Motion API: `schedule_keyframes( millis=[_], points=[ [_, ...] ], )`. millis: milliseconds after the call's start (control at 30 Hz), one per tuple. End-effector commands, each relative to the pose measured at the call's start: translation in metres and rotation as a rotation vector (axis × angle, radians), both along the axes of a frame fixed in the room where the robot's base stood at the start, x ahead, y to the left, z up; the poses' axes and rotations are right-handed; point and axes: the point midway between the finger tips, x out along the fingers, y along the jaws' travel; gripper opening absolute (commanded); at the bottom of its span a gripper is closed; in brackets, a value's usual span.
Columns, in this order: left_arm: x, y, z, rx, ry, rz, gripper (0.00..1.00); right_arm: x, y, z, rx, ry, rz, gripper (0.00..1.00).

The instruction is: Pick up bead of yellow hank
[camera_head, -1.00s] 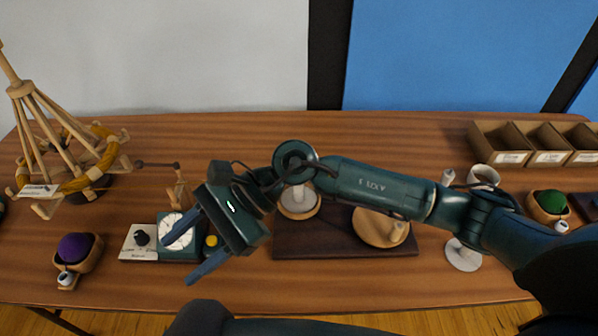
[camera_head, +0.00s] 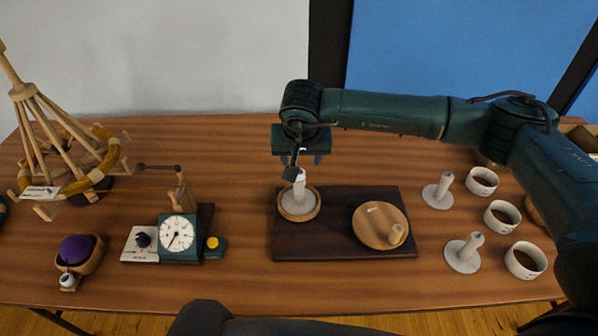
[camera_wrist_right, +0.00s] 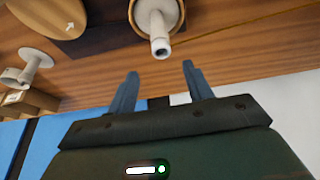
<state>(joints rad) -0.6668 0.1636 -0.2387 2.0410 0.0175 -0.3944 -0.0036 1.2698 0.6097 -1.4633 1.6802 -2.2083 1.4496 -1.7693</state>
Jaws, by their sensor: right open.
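The yellow hank (camera_head: 111,153) is looped around the wooden swift (camera_head: 40,135) at the left. A thin yellow strand appears to run right from it, past the wooden guide post (camera_head: 180,195), towards the white post (camera_head: 300,185) in its round wooden dish. I cannot clearly make out a bead at the strand's end. My right gripper (camera_head: 303,165) points down just behind and above the white post. In the right wrist view, its two fingers (camera_wrist_right: 157,82) are apart and empty, with the post's hollow tip (camera_wrist_right: 160,47) just beyond them. My left gripper is out of view.
The dark board (camera_head: 340,247) also carries a round wooden lid (camera_head: 378,222) with a knob. A dial box (camera_head: 180,238) and purple pincushion (camera_head: 78,250) stand at left. White spindles (camera_head: 463,252) and white rings (camera_head: 526,260) stand at right. The table's front middle is clear.

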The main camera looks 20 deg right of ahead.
Motion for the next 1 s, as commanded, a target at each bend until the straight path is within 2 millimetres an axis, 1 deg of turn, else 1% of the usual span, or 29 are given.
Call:
schedule_keyframes(
  millis=[167,333,400,500,600,767,1000],
  points=[
    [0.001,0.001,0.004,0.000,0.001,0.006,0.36,0.003,0.000,-0.011,0.001,0.002,0.000,0.51],
    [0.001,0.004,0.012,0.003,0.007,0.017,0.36,0.009,0.001,-0.034,0.002,0.004,-0.002,0.51],
    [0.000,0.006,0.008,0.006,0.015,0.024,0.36,0.013,-0.001,-0.044,0.002,0.003,-0.003,0.51],
    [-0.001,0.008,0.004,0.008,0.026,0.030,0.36,0.017,-0.001,-0.053,0.002,0.000,-0.001,0.51],
    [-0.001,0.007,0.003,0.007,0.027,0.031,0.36,0.018,-0.002,-0.056,0.002,0.001,-0.001,0.51],
    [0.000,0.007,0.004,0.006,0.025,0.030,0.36,0.018,-0.002,-0.056,0.002,-0.001,0.000,0.51],
    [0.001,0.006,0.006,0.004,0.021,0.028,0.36,0.018,-0.002,-0.056,0.003,-0.001,-0.001,0.32]
  ],
)
